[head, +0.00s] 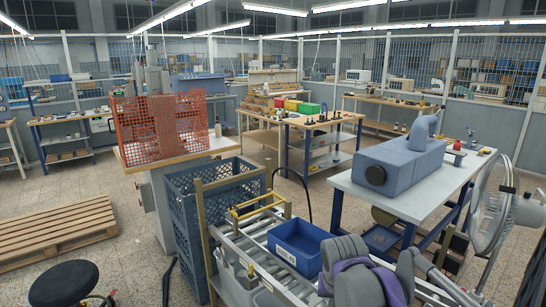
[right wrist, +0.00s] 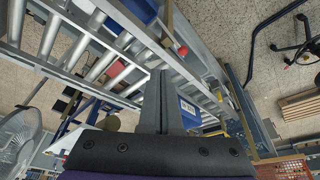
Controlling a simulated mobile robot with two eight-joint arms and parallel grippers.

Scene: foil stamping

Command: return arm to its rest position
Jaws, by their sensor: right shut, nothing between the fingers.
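My right gripper (right wrist: 160,74) shows in the right wrist view with its two dark fingers together and nothing between them. It hangs above a roller conveyor. In the head view my grey and purple right arm is at the bottom, right of centre, over the conveyor; its fingertips cannot be made out there. My left gripper and left arm are in neither view.
A blue bin (head: 296,249) with a white label sits on the roller conveyor (head: 236,252), close to my right arm. A blue crate (head: 180,202) stands left. A white table (head: 410,198) with a blue-grey machine (head: 400,166) and a fan (head: 492,208) stand right.

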